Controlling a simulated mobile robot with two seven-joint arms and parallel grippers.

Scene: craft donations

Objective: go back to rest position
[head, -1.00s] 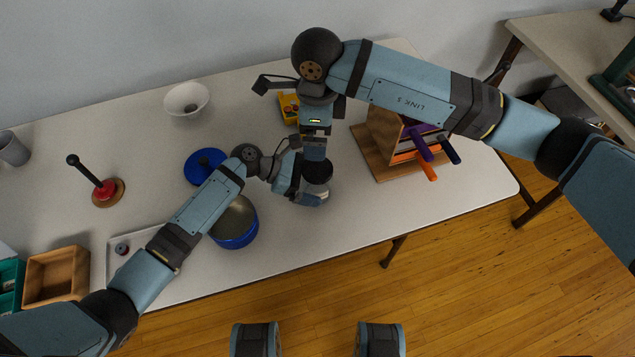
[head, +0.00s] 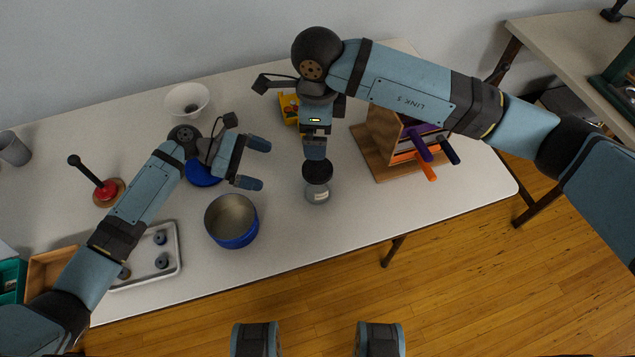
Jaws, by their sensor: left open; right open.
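My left gripper (head: 256,164) is open and empty above the table, up and right of the blue pot and over the right side of the blue lid (head: 203,174). The arm covers part of that lid. My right gripper (head: 316,157) points down at the black lid (head: 317,171) of a small clear jar (head: 317,194). Its fingers are mostly hidden behind its own body, and I cannot tell whether they touch the lid. The jar stands upright on the table.
A blue pot (head: 232,238) stands open at the front. A wooden rack (head: 374,131) stands right. A white bowl (head: 187,99) is behind.

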